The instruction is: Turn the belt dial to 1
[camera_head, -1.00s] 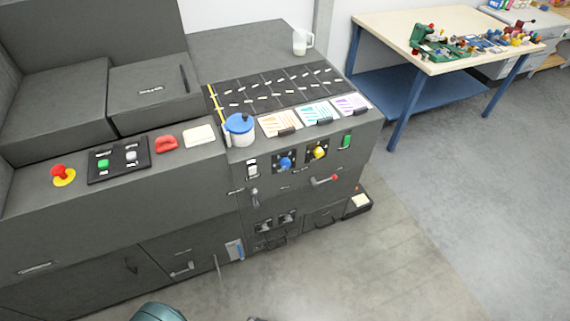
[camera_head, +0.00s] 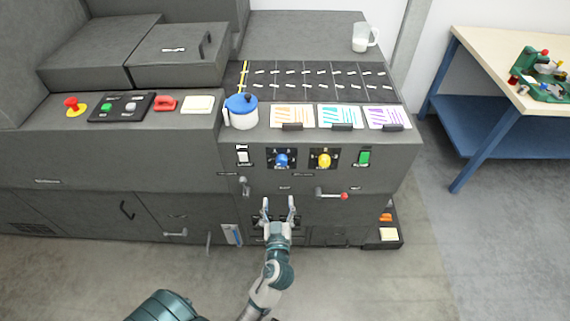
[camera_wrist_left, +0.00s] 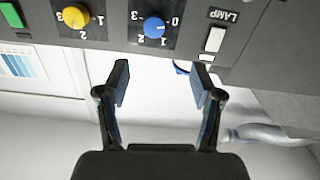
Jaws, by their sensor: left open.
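A blue dial (camera_head: 281,160) and a yellow dial (camera_head: 323,160) sit side by side on the dark machine's front panel. The word "belt" is not readable on either. In the left wrist view, upside down, the blue dial (camera_wrist_left: 154,27) is marked 0, 1 and 2, and the yellow dial (camera_wrist_left: 75,17) shows a 3. My left gripper (camera_head: 279,203) is open and empty, below the blue dial and apart from the panel. In its wrist view the blue dial lies just beyond the spread fingertips (camera_wrist_left: 160,78). My right gripper is not in view.
A white lamp switch (camera_head: 243,157) and a green button (camera_head: 364,157) flank the dials. A red-tipped lever (camera_head: 332,194) juts out below the yellow dial. A blue-lidded pot (camera_head: 241,111) and several coloured cards stand above. A workbench (camera_head: 490,60) is at right.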

